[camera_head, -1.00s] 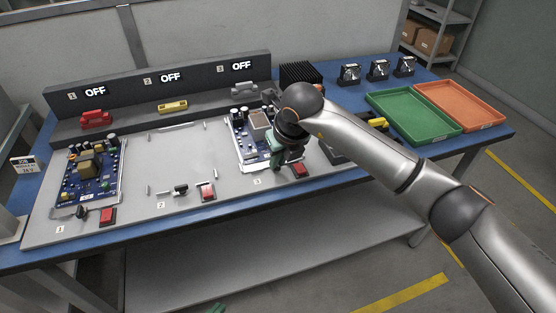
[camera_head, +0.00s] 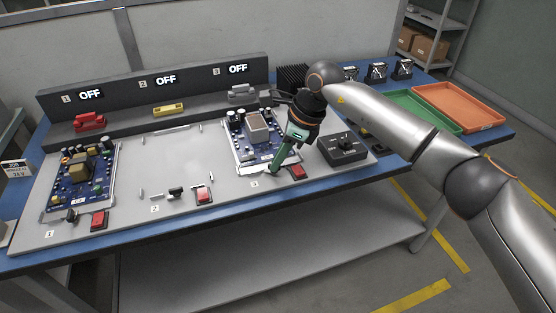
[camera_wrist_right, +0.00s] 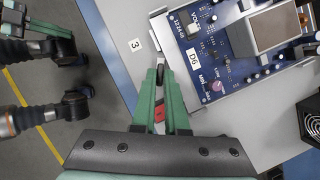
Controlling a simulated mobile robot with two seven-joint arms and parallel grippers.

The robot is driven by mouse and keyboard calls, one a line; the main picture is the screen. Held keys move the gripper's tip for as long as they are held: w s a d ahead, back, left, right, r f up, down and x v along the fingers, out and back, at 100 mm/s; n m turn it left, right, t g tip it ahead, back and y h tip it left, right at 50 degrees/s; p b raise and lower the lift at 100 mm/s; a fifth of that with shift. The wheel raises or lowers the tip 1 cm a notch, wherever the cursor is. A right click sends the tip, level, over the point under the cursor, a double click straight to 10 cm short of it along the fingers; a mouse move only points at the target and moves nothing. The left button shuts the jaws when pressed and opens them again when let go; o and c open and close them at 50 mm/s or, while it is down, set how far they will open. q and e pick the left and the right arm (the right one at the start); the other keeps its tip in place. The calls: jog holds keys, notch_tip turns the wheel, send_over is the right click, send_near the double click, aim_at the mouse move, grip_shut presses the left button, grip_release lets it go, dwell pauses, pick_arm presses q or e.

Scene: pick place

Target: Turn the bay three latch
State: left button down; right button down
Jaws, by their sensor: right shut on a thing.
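The bay three latch is a small dark knob (camera_wrist_right: 160,73) at the board's front edge. It shows between my right fingertips in the right wrist view. My right gripper (camera_head: 273,169) has green fingers, tilted down to the latch and shut on it. The fingers hide most of the latch in the head view. The bay three board (camera_head: 254,133) is blue and lies behind the gripper; it also shows in the right wrist view (camera_wrist_right: 222,62). My left gripper is out of the head view; parts of my other arm show at the wrist view's left, with its jaws unclear.
A red switch (camera_head: 297,172) sits close right of the gripper. A dark knob box (camera_head: 345,149) stands farther right. Bay two (camera_head: 190,155) holds no board; bay one holds a board (camera_head: 80,180). Green (camera_head: 425,107) and orange (camera_head: 458,106) trays lie at right. All three displays read OFF.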

jog(key=n+g, duration=0.1)
jog(key=n, duration=0.2)
jog(key=shift+w, duration=0.15)
jog(key=shift+w+n+g+b, duration=0.1)
jog(key=shift+n+g+b, duration=0.35)
jog(key=shift+n, duration=0.85)
jog(key=c, duration=0.9)
grip_release()
jog(key=shift+c, duration=0.2)
